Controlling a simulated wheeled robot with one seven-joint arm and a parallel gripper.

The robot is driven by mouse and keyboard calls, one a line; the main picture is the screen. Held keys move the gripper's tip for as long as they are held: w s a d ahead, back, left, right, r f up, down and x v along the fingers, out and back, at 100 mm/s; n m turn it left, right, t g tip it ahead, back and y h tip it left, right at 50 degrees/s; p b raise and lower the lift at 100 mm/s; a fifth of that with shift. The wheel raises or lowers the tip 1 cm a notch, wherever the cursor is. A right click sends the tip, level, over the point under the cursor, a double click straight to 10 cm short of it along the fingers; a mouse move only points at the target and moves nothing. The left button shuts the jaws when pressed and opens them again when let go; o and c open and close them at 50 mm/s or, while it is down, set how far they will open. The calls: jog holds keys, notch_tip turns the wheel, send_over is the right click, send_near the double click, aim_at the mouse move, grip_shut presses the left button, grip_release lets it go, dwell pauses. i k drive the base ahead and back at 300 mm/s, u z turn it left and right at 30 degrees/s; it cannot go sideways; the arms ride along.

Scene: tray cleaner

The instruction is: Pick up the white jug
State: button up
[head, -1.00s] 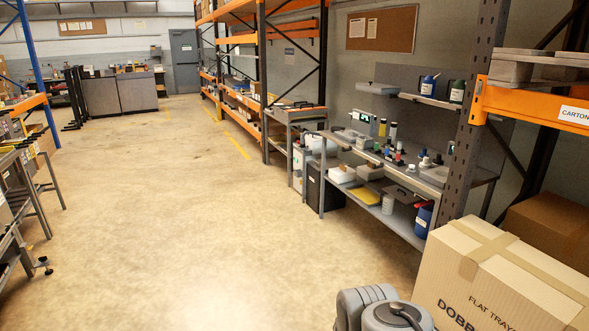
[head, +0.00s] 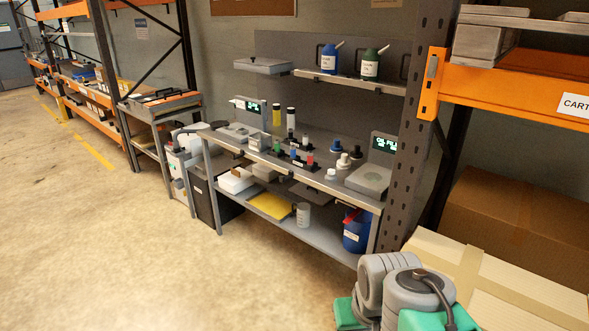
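A small white, upright vessel (head: 303,215) stands on the lower shelf of the workbench, between a yellow tray and a blue container. It looks like the white jug, but it is too small to make out a handle or spout. Nothing touches it that I can see. Grey and green links of my own arm show at the bottom right, well apart from the bench. My gripper's fingers cannot be seen.
The workbench's lower shelf (head: 330,243) also holds the yellow tray (head: 270,206), white boxes (head: 236,181) and the blue container (head: 356,232). The worktop above it carries bottles and scales. A rack upright (head: 416,130) and a large carton (head: 500,280) stand at right. The floor at left is clear.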

aim_at(303, 215)
jog(key=u, duration=0.3)
jog(key=i, duration=0.65)
jog(key=u, duration=0.85)
jog(key=i, duration=1.8)
jog(key=u, duration=0.05)
